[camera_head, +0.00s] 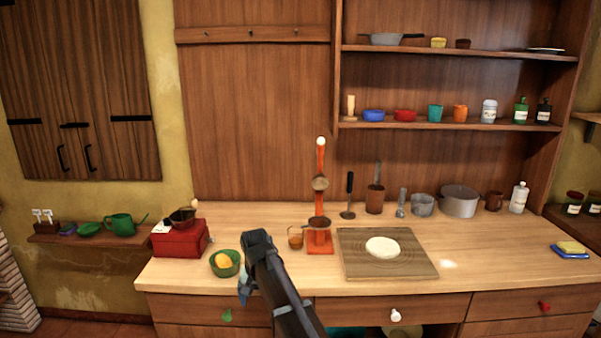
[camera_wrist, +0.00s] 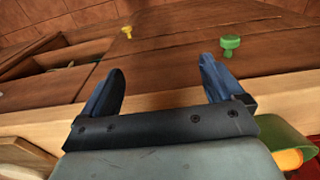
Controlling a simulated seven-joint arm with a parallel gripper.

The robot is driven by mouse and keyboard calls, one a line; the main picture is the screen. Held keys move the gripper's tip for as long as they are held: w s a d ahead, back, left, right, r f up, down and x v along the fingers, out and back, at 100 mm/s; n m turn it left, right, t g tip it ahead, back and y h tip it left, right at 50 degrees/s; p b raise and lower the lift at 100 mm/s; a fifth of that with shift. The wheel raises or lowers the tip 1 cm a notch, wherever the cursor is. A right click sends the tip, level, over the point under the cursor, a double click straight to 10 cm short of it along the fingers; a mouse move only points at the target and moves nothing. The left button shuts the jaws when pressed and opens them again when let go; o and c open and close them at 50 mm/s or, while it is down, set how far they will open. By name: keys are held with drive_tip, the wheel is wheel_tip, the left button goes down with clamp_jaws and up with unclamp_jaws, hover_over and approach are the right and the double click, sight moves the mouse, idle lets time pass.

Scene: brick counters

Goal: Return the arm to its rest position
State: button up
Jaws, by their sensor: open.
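My gripper (camera_wrist: 158,90) is open in the wrist view, with its two dark fingers wide apart and nothing between them. Beyond it are the wooden counter edge and drawer fronts. In the head view my dark arm rises from the bottom centre, and my gripper (camera_head: 243,290) hangs at the counter's front edge, just right of the green bowl (camera_head: 225,264) with a yellow item in it. The bowl also shows at the lower right of the wrist view (camera_wrist: 286,137). The fingers are small and partly hidden in the head view.
The wooden counter (camera_head: 480,262) holds a red box (camera_head: 180,240), an orange stand (camera_head: 320,243), a board (camera_head: 365,267) with flat dough (camera_head: 382,247), and several pots at the back. A green drawer knob (camera_wrist: 230,44) is near my right finger in the wrist view.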

drive_tip(key=s+d+f+g, duration=0.1)
drive_tip(key=s+d+f, duration=0.5)
drive_tip(key=f, duration=0.4)
drive_tip(key=s+d+f+g, duration=0.2)
drive_tip(key=s+d+f, duration=0.35)
drive_tip(key=f, duration=0.45)
drive_tip(key=s+d+f+g, duration=0.1)
drive_tip(key=s+d+f, duration=0.5)
drive_tip(key=f, duration=0.5)
drive_tip(key=s+d+f+g, duration=0.1)
drive_tip(key=s+d+f, duration=0.3)
drive_tip(key=s, duration=0.5)
drive_tip(key=s+d+f+g, duration=0.1)
drive_tip(key=s+d+f, duration=0.2)
drive_tip(key=s, duration=0.7)
drive_tip(key=s+d+f+g, duration=0.1)
drive_tip(key=s+d+f, duration=0.3)
drive_tip(key=s, duration=0.5)
wheel_tip(320, 180, down, 2)
drive_tip(key=shift+s+d+f, duration=0.25)
drive_tip(key=shift+s+d, duration=0.05)
drive_tip(key=shift+s, duration=0.05)
